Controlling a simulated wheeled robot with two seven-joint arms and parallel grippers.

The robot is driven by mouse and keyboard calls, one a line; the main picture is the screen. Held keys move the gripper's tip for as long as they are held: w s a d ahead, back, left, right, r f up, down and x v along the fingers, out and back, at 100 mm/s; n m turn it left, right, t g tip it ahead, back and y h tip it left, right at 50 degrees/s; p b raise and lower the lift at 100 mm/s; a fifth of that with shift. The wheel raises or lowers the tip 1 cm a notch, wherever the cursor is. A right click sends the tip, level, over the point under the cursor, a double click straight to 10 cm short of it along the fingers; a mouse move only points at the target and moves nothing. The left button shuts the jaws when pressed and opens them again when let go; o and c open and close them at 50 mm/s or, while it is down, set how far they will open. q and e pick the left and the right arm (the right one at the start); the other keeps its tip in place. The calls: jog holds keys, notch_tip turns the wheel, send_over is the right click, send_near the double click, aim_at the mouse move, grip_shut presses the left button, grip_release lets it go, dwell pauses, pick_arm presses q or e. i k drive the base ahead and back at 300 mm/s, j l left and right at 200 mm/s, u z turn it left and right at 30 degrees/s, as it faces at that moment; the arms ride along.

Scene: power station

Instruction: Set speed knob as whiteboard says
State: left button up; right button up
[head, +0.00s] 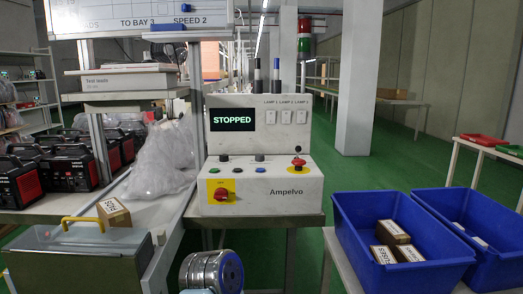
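The whiteboard (140,17) hangs at the top left, cut off by the frame; its readable part says "TO BAY 3" and "SPEED 2". The white control box (262,187), marked Ampelvo, stands on a bench in the middle. Its display (232,119) reads STOPPED. On its sloped face are small dark and coloured controls, a red rotary switch (222,194) on a yellow plate, and a red mushroom button (297,164). I cannot tell which control is the speed knob or read its setting. Neither gripper is in view.
Blue bins (400,235) with small boxes stand at right. At left are a lidded case (80,258) with a yellow handle, a small cardboard box (114,212), clear plastic bags (160,160) and several black-and-red units (68,168). Green floor (365,175) is open behind.

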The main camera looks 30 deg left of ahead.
aim_at(224, 158)
jog(key=u, duration=1.7)
